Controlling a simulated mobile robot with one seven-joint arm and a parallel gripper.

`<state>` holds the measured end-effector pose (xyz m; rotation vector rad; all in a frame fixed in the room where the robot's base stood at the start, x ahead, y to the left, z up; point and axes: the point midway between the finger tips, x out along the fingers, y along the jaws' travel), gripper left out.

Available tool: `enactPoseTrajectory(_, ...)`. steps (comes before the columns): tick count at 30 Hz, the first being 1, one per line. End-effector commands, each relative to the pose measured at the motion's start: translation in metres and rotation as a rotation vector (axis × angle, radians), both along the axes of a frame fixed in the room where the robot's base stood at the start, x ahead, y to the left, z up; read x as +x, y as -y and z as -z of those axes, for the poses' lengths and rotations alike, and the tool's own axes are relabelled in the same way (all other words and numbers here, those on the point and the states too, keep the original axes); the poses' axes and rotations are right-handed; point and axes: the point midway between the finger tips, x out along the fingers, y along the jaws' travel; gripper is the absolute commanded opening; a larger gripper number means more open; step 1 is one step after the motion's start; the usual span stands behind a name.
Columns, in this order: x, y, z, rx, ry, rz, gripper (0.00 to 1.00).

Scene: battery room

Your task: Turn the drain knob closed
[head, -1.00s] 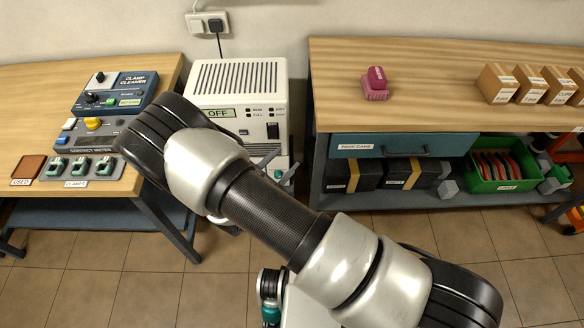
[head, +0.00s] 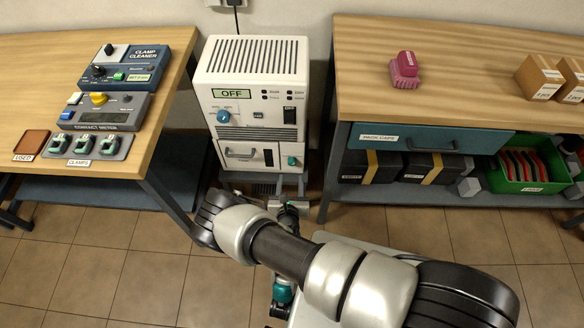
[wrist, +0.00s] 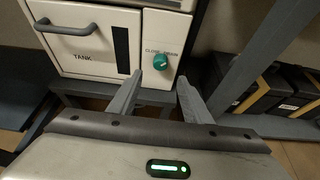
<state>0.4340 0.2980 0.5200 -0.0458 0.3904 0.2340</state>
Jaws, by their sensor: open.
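The drain knob (wrist: 160,62) is a round teal knob at the lower right of the white cabinet's front, beside the tank drawer (wrist: 88,32). Small lettering, with "CLOSE" at its left, stands above it. I cannot tell its exact turn. It also shows in the head view (head: 292,161). My gripper (wrist: 159,85) is open and empty. Its two grey fingers point at the cabinet, one on each side of the knob in the picture, with the tips just below it and apart from it. In the head view my gripper (head: 290,186) is low in front of the cabinet.
The white cabinet (head: 255,85) has an "OFF" display and a blue dial (head: 224,116). A table with devices (head: 130,62) stands at left. A workbench (head: 450,65) with a dark teal drawer (head: 430,140) stands close at right. Table legs flank the narrow gap.

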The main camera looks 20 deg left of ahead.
Motion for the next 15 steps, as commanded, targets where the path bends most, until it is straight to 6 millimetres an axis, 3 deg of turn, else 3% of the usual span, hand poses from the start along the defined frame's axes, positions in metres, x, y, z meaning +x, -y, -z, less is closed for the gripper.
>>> enactPoseTrajectory(9,0.06,-0.014,0.027,0.002,0.001,0.002,0.45)
enactPoseTrajectory(15,0.08,-0.019,0.035,0.0,0.001,0.001,0.45)
